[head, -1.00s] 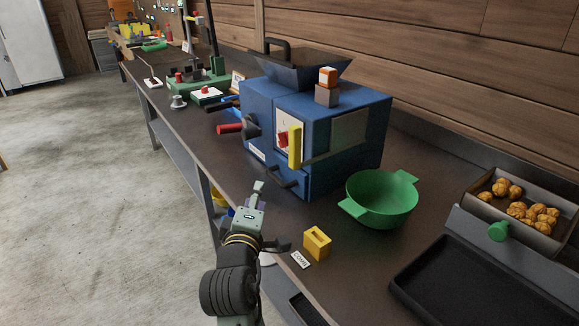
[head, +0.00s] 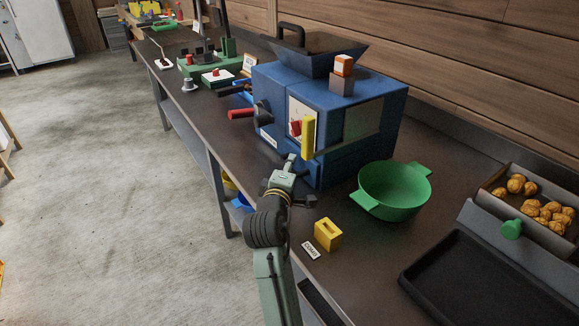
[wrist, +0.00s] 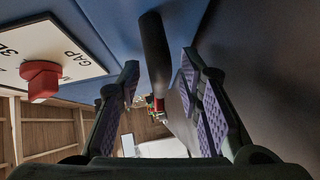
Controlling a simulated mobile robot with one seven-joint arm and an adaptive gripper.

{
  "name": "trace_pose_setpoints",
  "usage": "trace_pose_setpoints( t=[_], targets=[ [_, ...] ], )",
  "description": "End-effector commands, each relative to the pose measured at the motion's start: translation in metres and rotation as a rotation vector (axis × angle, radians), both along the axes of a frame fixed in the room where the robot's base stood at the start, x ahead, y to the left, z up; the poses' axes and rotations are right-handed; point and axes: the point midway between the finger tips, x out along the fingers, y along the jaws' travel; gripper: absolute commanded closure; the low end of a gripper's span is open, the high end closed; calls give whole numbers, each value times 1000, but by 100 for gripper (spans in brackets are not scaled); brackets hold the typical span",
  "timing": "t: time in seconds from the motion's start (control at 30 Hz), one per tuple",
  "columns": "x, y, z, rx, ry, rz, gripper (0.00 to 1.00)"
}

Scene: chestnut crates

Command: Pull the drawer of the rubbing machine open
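The rubbing machine (head: 345,140) is a blue box with a dark hopper on the workbench. Its drawer is low on the front; in the head view my gripper (head: 290,165) covers the drawer's handle. In the wrist view a dark bar, apparently the drawer's handle (wrist: 155,48), runs in line with the gap between my fingers (wrist: 160,95). The purple-padded fingers are apart, with clear space on both sides of the bar. I see no contact. The drawer front looks flush with the machine, though it is mostly hidden.
A plate marked GAP with a red knob (wrist: 42,80) is beside the fingers. A green bowl (head: 394,188), yellow block (head: 328,235) and black tray (head: 470,280) occupy the bench to the right.

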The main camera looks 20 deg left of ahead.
Motion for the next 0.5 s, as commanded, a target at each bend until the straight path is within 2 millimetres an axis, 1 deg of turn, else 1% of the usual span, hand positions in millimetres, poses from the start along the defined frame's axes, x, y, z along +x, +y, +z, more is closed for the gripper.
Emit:
trace_pose_setpoints(
  t=[0.3, 0.5],
  targets=[
    [2, 0, 0, 0, 0, 0, 68],
    [2, 1, -1, 0, 0, 1, 81]
  ],
)
